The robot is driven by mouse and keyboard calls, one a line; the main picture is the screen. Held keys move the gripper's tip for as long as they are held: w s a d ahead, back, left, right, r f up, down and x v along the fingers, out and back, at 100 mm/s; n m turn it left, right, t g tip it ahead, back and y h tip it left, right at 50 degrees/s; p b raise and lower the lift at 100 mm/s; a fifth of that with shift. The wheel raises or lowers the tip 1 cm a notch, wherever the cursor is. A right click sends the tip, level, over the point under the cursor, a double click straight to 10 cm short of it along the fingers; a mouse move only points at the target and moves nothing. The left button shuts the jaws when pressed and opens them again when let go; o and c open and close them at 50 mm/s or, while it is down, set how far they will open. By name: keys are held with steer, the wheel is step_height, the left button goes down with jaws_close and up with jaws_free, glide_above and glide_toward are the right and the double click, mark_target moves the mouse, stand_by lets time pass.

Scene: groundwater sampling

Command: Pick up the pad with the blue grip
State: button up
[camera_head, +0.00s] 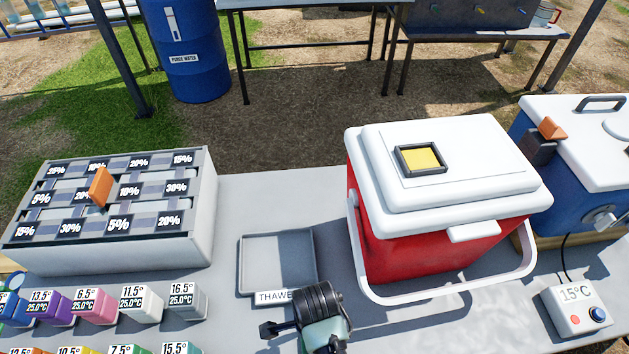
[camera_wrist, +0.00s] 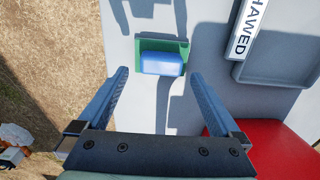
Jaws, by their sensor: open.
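The pad with the blue grip (camera_wrist: 162,63) shows in the wrist view: a green slab with a rounded blue block on top, lying on the grey table. My gripper (camera_wrist: 159,74) is open above it. The two fingers stand to the left and right of the blue grip in the picture, with a gap on each side and no visible contact. In the head view the pad is not visible; my dark wrist (camera_head: 320,305) is at the bottom centre, near the table's front.
The grey tray labelled "THAWED" (camera_head: 279,236) lies close to my wrist. A red cooler with a white lid (camera_head: 430,240) stands to the right. A labelled rack (camera_head: 200,235) and several coloured blocks (camera_head: 93,304) are on the left. Bare ground (camera_wrist: 30,100) shows past the table edge.

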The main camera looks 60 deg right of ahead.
step_height(320, 180, down, 5)
steer(key=shift+w, duration=0.1)
stand_by(0.3)
steer(key=c, duration=1.2)
step_height(320, 180, up, 10)
steer(key=shift+r+p, duration=0.1)
steer(key=shift+p, duration=0.25)
